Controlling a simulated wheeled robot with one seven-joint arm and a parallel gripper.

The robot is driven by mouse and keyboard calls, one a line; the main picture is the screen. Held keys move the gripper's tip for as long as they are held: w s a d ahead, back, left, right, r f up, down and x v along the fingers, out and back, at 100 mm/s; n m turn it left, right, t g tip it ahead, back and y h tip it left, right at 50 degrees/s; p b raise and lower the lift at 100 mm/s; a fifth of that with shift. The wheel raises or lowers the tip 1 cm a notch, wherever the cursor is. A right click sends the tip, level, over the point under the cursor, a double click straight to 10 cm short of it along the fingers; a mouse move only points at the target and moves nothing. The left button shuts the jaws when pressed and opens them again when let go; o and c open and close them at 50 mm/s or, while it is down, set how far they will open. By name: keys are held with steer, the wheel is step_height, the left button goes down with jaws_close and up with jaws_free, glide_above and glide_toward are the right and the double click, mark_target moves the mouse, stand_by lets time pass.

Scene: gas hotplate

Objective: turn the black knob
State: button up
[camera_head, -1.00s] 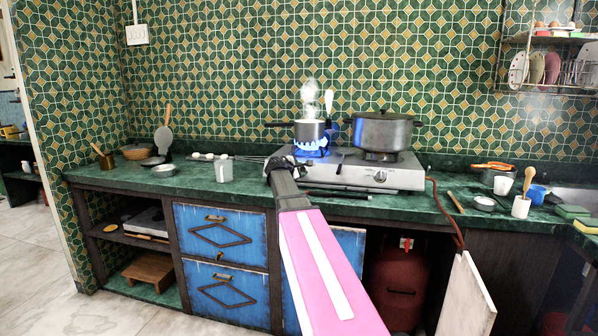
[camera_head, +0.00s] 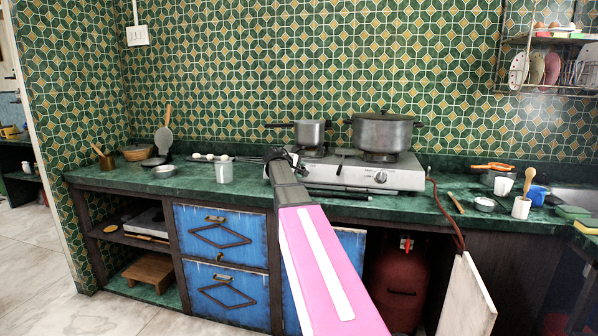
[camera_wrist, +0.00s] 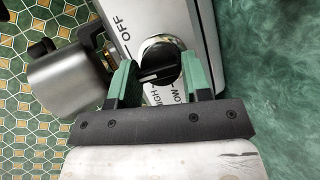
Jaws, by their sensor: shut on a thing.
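The black knob (camera_wrist: 158,66) sits on a round chrome base on the front of the silver hotplate (camera_head: 340,176). In the wrist view, my gripper (camera_wrist: 158,74) has its two green fingers on either side of the knob and is shut on it. The labels OFF, HIGH and LOW are printed around the base. A small white mark shows near the knob's left end. In the head view, my arm hides this knob, and the gripper (camera_head: 284,155) is at the hotplate's left front. No flame shows under the small saucepan (camera_head: 309,134) on the left burner.
A large lidded pot (camera_head: 382,133) stands on the right burner, above a second knob (camera_head: 380,177). A white cup (camera_head: 223,172) stands on the green counter left of my gripper. A red gas cylinder (camera_head: 398,285) stands below, beside an open cabinet door (camera_head: 466,295).

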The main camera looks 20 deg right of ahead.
steer(key=shift+s+f, duration=0.1)
steer(key=shift+s, duration=0.05)
steer(key=o, duration=0.9)
steer(key=shift+c, duration=0.2)
steer(key=v, duration=1)
steer(key=shift+a, duration=0.35)
steer(key=shift+s, duration=0.1)
